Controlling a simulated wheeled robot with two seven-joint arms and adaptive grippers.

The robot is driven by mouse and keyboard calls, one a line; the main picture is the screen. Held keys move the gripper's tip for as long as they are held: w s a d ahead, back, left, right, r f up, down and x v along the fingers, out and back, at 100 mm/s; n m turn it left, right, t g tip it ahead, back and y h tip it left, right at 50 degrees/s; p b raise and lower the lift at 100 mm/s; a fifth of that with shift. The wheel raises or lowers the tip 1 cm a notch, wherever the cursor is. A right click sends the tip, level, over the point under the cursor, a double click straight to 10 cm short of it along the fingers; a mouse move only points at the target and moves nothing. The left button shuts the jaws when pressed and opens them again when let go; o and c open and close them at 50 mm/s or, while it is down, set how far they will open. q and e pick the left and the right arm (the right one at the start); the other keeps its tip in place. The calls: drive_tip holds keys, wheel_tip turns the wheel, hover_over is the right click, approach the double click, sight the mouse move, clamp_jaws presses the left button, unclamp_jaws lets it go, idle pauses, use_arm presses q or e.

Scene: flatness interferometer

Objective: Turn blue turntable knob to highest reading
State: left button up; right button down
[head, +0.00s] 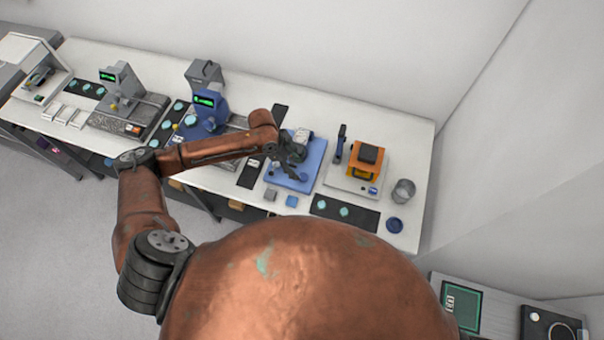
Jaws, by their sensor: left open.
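A blue instrument base (306,182) stands on the white bench right of centre. My left gripper (287,169) is over this base, pointing down, with its jaws open. The gripper and wrist cover much of the base's top, and I cannot make out a knob or whether the fingers touch one. A light part (304,135) shows behind the gripper. A blue instrument with a green display (204,101) stands further left, its reading too small to read. My right gripper is not in view.
An orange device (366,163) on a light base stands right of the gripper, with a grey cup (403,191) and a blue dish (394,225). A grey cube (270,195) and a blue cube (291,201) lie at the front edge. A grey instrument (122,80) stands left.

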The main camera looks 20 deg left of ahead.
sight(304, 176)
use_arm(q)
drive_tip(key=p+x, duration=0.1)
drive_tip(key=x, duration=0.5)
drive_tip(key=shift+c, duration=0.3)
drive_tip(key=c, duration=1.1)
